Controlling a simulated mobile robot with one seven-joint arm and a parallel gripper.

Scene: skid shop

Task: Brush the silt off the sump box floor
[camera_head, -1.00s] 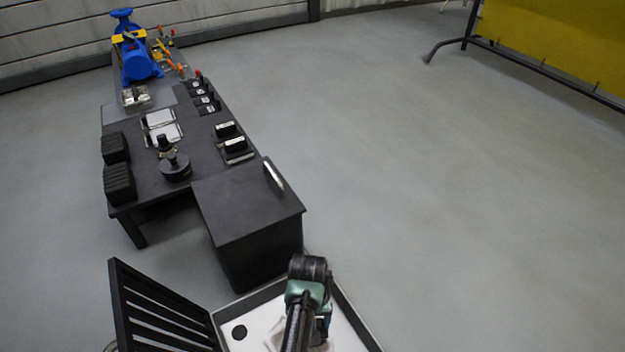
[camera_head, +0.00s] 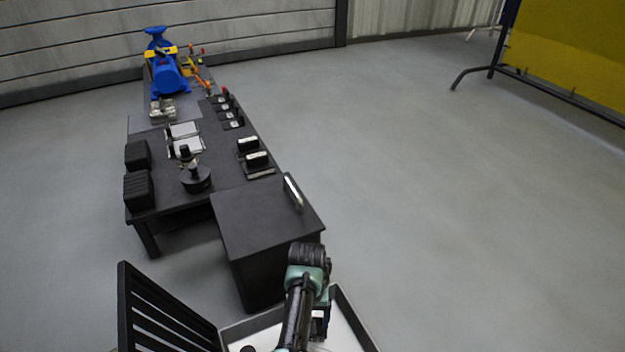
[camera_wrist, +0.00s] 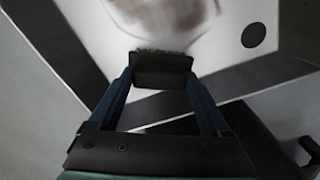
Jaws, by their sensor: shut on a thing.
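The sump box (camera_head: 357,325) is at the bottom of the head view, a dark-rimmed box with a white floor. Its black slatted grate (camera_head: 165,318) stands tilted up at its left side. In the wrist view, the white floor (camera_wrist: 85,25) carries a brownish, blurred silt patch (camera_wrist: 160,14) and a round black drain hole (camera_wrist: 254,35). My gripper (camera_wrist: 163,82) is shut on a dark brush (camera_wrist: 160,76), its bristle edge toward the silt. I cannot tell whether the bristles touch the floor. In the head view my arm hides the gripper and much of the floor.
A dark cabinet (camera_head: 265,225) stands just beyond the box, joined to a long bench (camera_head: 215,155) with black blocks (camera_head: 138,190), trays and small fittings. A blue pump (camera_head: 168,75) is at its far end. Open grey floor lies to the right, with a yellow screen (camera_head: 570,55) beyond.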

